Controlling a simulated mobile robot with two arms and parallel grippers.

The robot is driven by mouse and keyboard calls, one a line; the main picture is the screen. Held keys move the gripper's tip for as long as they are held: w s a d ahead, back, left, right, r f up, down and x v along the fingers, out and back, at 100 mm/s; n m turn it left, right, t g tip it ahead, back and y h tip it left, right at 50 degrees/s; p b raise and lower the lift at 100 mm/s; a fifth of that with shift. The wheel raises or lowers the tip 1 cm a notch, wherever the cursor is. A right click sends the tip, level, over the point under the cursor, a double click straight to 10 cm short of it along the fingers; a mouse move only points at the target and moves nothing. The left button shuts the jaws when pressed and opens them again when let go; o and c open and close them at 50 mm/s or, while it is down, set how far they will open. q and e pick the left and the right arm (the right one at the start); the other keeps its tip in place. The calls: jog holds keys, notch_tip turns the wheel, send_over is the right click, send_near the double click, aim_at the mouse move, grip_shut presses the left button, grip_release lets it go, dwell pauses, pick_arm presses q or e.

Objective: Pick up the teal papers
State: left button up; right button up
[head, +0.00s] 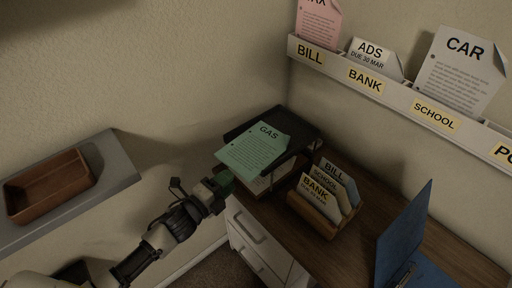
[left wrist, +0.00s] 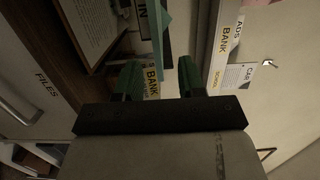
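The teal paper (head: 254,150), headed GAS, is in the head view at the black desk tray (head: 305,128), over its upper level. In the left wrist view the teal paper (left wrist: 164,35) shows nearly edge-on as a narrow strip just beyond the gap between the fingers. My left gripper (head: 222,182) is at the paper's lower left edge in the head view. In the left wrist view its green fingers (left wrist: 159,72) stand well apart with nothing clamped between them. Whether a finger touches the paper I cannot tell. My right gripper is not in view.
A wooden sorter (head: 322,222) with BILL, SCHOOL and BANK papers stands right of the tray. A blue folder-like panel (head: 403,235) stands farther right. A labelled wall rack (head: 395,95) runs above. A shelf (head: 112,172) with a brown box (head: 50,187) is at left.

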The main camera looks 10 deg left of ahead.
aim_at(236, 172)
pick_arm(q)
jog(key=shift+a+f+p+x, duration=0.15)
jog(key=shift+p+x, duration=0.2)
jog(key=shift+x, duration=1.2)
jog(key=shift+a+f+p+x, duration=0.15)
jog(key=shift+p+x, duration=0.15)
jog(key=shift+x, duration=1.3)
jog(key=shift+w+r, duration=0.1)
jog(key=shift+c, duration=0.3)
grip_shut()
